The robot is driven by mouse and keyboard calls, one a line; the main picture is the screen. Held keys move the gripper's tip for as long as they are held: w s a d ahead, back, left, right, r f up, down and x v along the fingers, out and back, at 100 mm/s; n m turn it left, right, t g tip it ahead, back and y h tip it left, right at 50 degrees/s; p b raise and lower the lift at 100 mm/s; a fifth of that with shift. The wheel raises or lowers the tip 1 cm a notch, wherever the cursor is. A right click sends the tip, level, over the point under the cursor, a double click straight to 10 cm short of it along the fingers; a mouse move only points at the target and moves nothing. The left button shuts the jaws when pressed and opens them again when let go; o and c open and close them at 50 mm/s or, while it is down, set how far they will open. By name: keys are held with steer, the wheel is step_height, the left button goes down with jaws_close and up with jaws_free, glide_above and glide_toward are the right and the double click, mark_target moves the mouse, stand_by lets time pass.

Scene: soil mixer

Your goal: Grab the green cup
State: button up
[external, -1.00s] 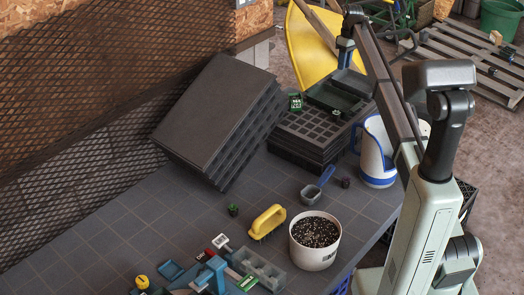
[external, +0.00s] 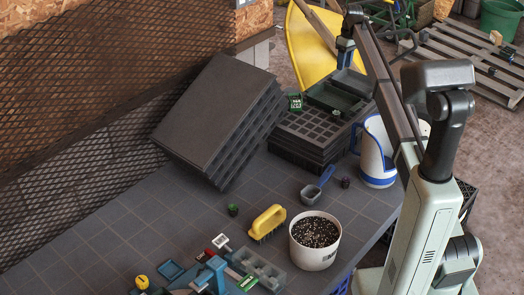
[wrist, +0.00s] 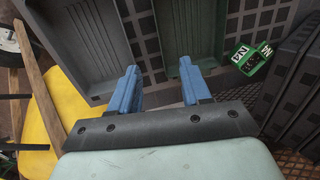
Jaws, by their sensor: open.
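A small green cup-like thing (external: 233,209) stands on the dark tiled bench, left of the yellow brush. It is small in the external view, so its exact shape is hard to tell. I do not see it in the wrist view. My gripper (external: 345,58) is high over the back end of the bench, by the seed trays and far from this green thing. In the wrist view my gripper (wrist: 158,76) shows two blue fingers spread apart with nothing between them. A green printed packet or box (external: 295,102) lies by the trays; it also shows in the wrist view (wrist: 250,60).
Stacked black trays (external: 300,135), a large leaning tray stack (external: 215,110) and a white-blue jug (external: 378,160) crowd the back. A yellow brush (external: 267,222), a soil pot (external: 315,250) and a blue-handled scoop (external: 313,194) stand nearer. The bench's left part is clear.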

steer(key=o, duration=0.3)
steer(key=shift+a, duration=0.1)
step_height(320, 180, up, 3)
steer(key=n, duration=0.2)
glide_above(295, 98)
steer(key=s+a, duration=0.2)
steer(key=shift+s+d+f+m+t+h, duration=0.1)
steer(key=shift+d+f+m+t+h, duration=0.15)
steer(key=shift+f+m, duration=1.8)
steer(key=shift+s+d+f+m+t+h, duration=0.15)
steer(key=shift+d+f+m, duration=0.15)
steer(key=shift+f+m, duration=1.65)
steer(key=shift+s+d+f+m+t+h, duration=0.1)
steer(key=shift+d+f+m+t+h, duration=0.15)
steer(key=shift+f+m, duration=1.8)
